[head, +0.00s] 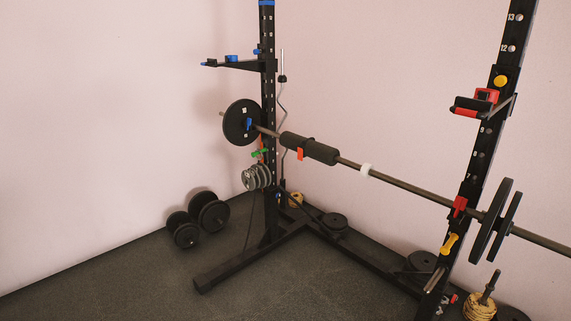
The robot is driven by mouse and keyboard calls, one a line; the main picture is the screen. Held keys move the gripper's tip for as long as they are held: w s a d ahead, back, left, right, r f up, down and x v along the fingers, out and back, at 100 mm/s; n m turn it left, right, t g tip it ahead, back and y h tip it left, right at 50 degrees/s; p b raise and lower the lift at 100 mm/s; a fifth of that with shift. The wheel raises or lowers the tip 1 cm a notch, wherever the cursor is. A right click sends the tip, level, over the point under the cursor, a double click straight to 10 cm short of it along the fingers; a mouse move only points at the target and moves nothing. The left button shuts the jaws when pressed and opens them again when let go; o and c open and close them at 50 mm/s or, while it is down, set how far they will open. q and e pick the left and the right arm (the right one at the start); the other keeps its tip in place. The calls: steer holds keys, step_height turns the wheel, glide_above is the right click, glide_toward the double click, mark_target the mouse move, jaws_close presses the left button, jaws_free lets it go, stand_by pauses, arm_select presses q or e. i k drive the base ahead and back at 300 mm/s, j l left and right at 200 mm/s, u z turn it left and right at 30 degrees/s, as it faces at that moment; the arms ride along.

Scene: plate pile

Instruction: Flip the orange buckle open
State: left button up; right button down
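A small orange piece (300,154), which looks like the orange buckle, hangs at the lower side of the black foam pad (310,148) on the barbell. It is too small to tell whether it is open or closed. The barbell (400,184) runs across the rack from back left to front right. Neither of my grippers shows in the head view.
The black rack has a left post (268,85) and a right post (485,130) with a red and black holder (476,102). A black plate (242,122) is on the bar's far end. A dumbbell (208,211) lies by the wall. The front left floor is clear.

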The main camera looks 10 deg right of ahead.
mark_target(301, 149)
steer(key=i, duration=2.85)
steer(key=z, duration=0.35)
steer(key=i, duration=0.05)
